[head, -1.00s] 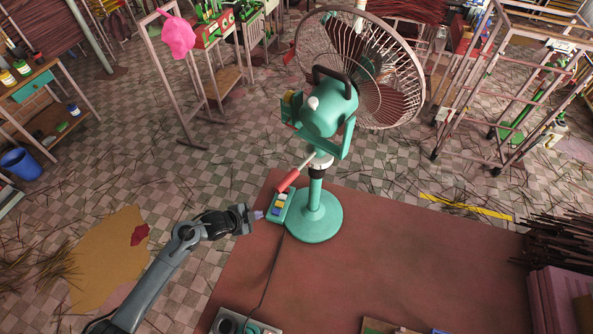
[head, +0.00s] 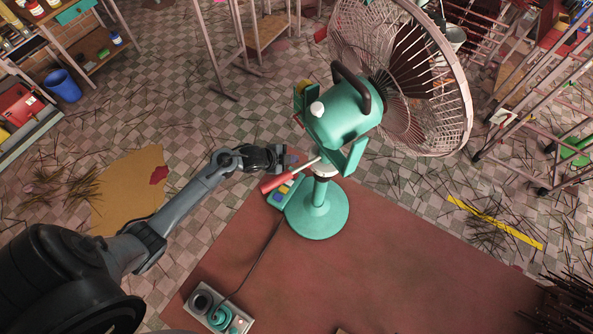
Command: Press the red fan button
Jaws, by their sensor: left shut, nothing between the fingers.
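A green fan (head: 345,110) with a round wire cage stands on the corner of a reddish-brown table (head: 330,275). Its round foot carries a green switch box (head: 295,197) on its left side. A blue button (head: 277,197) and a yellow button (head: 284,189) show on the box. My left gripper (head: 291,161) is shut and empty, just above the screwdriver handle in the picture. My right gripper is not in view.
A black cord runs from the switch box to a power strip (head: 222,314) at the front left of the table. The middle of the table is bare. Shelves, a blue bucket (head: 63,86) and metal frames stand on the tiled floor beyond.

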